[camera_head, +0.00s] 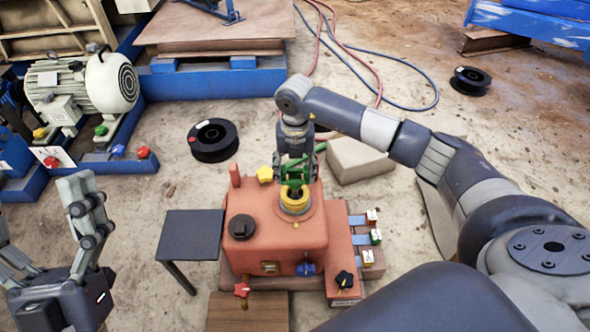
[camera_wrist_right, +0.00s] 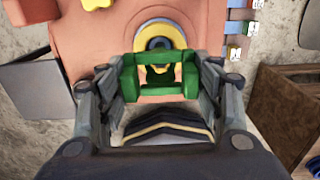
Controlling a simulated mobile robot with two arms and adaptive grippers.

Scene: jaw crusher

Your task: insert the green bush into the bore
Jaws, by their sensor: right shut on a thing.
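The green bush (camera_wrist_right: 162,84) is between the fingers of my right gripper (camera_wrist_right: 160,92), which is shut on it. In the head view the right gripper (camera_head: 297,168) points down with the green bush (camera_head: 296,178) just behind and above the yellow-rimmed bore (camera_head: 295,200) on the orange housing (camera_head: 275,235). In the right wrist view the bore (camera_wrist_right: 160,42) shows beyond the bush, partly hidden by it. I cannot tell whether the bush touches the rim. My left gripper (camera_head: 40,235) is open and empty at the lower left, away from the housing.
A dark side table (camera_head: 190,234) stands left of the housing. A yellow star knob (camera_head: 265,175), a black cap (camera_head: 242,227) and a red star knob (camera_head: 242,290) are on or by the housing. Labelled blocks (camera_head: 372,236) line its right side. A black spool (camera_head: 213,140) lies on the floor behind.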

